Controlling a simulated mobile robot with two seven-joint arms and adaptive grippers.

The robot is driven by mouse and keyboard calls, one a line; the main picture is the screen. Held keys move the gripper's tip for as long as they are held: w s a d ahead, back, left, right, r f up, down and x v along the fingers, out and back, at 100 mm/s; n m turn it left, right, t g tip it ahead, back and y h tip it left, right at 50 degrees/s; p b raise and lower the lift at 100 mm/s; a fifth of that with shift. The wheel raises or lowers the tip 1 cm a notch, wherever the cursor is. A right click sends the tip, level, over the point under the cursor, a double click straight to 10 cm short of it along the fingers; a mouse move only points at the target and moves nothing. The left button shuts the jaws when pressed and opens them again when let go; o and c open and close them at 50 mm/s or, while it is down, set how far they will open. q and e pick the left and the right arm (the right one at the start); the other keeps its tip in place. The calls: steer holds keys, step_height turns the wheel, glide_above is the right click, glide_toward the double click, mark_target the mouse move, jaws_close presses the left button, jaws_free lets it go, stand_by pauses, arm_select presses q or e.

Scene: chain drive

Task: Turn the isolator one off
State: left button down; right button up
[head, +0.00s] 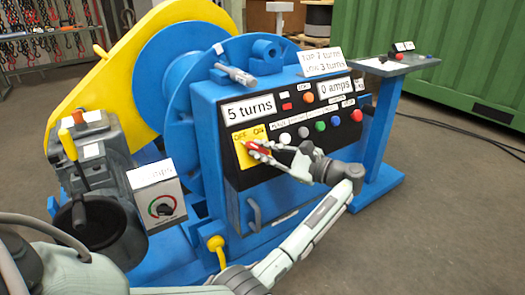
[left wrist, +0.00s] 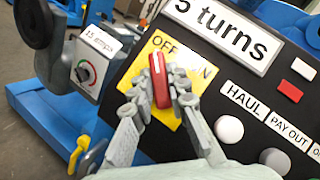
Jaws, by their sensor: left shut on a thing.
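The isolator is a red handle (head: 260,146) on a yellow plate (head: 241,158) marked OFF at left and ON at right, set on the black control panel. In the left wrist view the red handle (left wrist: 160,82) stands nearly upright, its top between the two words on the tilted yellow plate (left wrist: 190,110). My left gripper (head: 256,149) reaches in from the right of the plate and is shut on the handle. In the left wrist view its fingers (left wrist: 160,92) sit on both sides of the handle. My right gripper is not in view.
The black panel (head: 291,158) has several coloured buttons right of the plate. A "5 turns" display (head: 249,107) sits just above. A dial box (head: 160,205) stands left of the panel, and a yellow lever (left wrist: 78,155) shows in the left wrist view.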

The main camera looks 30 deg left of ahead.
arm_select(q)
steer(key=c, duration=1.5)
jaws_free()
steer(key=d, duration=1.2)
steer(key=shift+w, duration=0.2)
